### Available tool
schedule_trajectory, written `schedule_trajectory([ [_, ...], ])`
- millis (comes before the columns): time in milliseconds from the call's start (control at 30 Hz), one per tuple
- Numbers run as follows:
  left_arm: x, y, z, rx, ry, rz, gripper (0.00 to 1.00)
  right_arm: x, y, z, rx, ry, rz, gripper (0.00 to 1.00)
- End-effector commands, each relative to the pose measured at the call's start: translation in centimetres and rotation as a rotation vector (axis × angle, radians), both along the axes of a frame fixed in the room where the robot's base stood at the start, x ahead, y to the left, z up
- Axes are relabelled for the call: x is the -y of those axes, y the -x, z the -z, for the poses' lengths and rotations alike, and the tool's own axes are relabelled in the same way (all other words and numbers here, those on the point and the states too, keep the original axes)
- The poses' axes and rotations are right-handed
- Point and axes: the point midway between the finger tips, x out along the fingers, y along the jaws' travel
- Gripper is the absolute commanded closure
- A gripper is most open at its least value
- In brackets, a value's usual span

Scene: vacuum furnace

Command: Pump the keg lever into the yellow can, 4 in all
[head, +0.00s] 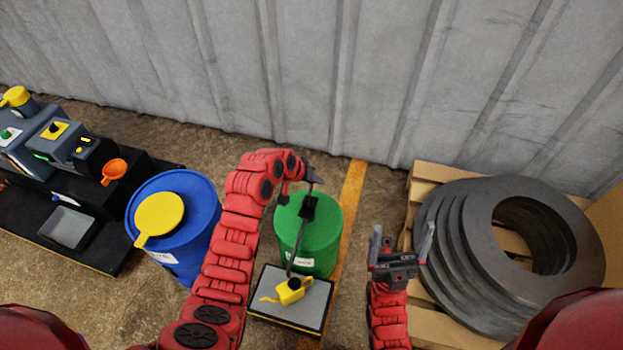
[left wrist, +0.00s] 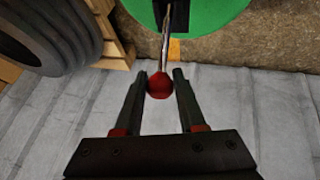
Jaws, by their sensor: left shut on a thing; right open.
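A thin dark spout (head: 293,255) runs down from the pump to the yellow can (head: 289,291), which sits on a grey-topped stand. My left gripper (head: 312,174) is above the keg's far side. In the left wrist view my left gripper (left wrist: 158,88) is shut on the red knob (left wrist: 159,86) of the pump lever (left wrist: 164,50). In the head view the knob is hidden. My right gripper (head: 402,245) is open and empty, right of the keg.
A blue drum (head: 196,220) with a yellow lid piece (head: 158,215) stands left of my left arm. A machine bench (head: 65,160) is at the far left. Several grey rings (head: 478,235) lie on a wooden pallet (head: 425,180) at right. The corrugated wall (head: 300,70) closes the back.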

Motion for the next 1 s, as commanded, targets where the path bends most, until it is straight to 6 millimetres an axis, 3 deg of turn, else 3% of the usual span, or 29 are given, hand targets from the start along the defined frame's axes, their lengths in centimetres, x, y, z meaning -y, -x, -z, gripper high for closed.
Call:
schedule_trajectory([
  [367, 0.1, -0.1, 0.0, -0.001, 0.000, 0.002, 1.00, 0.0, 0.0, 0.0, 0.000, 0.000, 0.000, 0.08],
  [400, 0.1, -0.1, 0.0, -0.001, 0.000, 0.002, 0.55, 0.0, 0.0, 0.0, 0.000, 0.000, 0.000, 0.08],
  [533, 0.1, -0.1, 0.0, -0.001, 0.000, 0.000, 0.32, 0.0, 0.0, 0.0, 0.000, 0.000, 0.000, 0.08],
  [867, 0.0, 0.0, -0.1, -0.001, -0.001, 0.000, 0.31, 0.0, 0.0, 0.0, 0.000, 0.000, 0.000, 0.08],
  [1000, -0.5, 0.3, -1.2, 0.001, -0.001, 0.000, 0.31, 0.0, 0.0, -0.4, 0.000, 0.000, 0.000, 0.08],
])
